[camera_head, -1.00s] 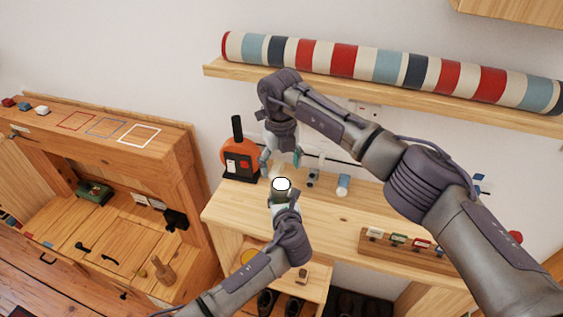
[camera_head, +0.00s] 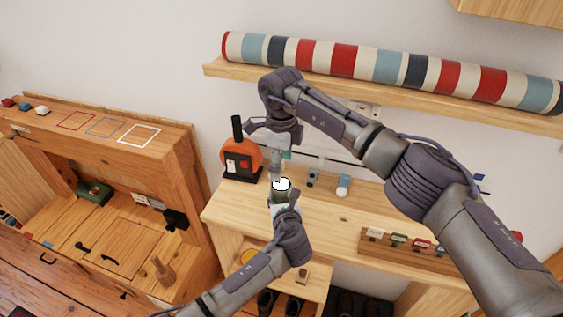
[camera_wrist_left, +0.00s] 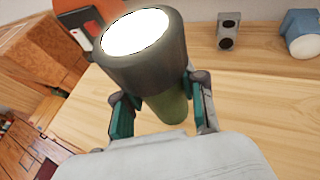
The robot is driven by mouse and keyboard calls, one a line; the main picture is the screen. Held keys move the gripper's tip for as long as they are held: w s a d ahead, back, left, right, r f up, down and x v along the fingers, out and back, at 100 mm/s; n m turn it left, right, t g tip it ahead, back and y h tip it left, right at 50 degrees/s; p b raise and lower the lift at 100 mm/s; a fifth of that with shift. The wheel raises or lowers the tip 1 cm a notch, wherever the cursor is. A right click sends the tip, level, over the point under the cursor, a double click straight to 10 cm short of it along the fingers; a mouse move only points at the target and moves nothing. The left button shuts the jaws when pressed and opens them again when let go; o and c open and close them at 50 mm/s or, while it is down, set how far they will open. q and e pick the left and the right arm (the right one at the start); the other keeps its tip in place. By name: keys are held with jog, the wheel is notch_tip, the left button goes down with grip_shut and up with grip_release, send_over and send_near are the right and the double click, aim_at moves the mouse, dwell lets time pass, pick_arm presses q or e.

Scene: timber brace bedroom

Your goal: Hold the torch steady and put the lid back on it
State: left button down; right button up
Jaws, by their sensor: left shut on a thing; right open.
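My left gripper (camera_head: 284,205) is shut around the green body of the torch (camera_wrist_left: 168,104) and holds it upright or slightly tilted, above the wooden worktop. The torch has a wide dark grey head with a bright white round face; in the head view the face (camera_head: 281,184) shows as a white disc. My right gripper (camera_head: 276,168) is open, pointing down close above the torch head; I cannot tell whether it touches it. It does not show in the left wrist view. I cannot pick out a separate lid; the dark head may be it.
An orange and black device (camera_head: 240,162) stands left of the grippers. A small grey part (camera_head: 313,177) and a blue and white cylinder (camera_head: 343,185) are on the worktop (camera_head: 330,215) to the right. A shelf (camera_head: 400,96) with a striped roll is above.

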aim_at(281, 184)
notch_tip(281, 184, down, 8)
jog(key=shift+r, duration=0.15)
dwell(0.4)
jog(key=c, duration=1.2)
jog(key=m, duration=0.3)
jog(key=shift+c, duration=0.2)
jog(key=o, duration=1.3)
jog(key=shift+r, duration=0.1)
jog(key=shift+r, duration=2.2)
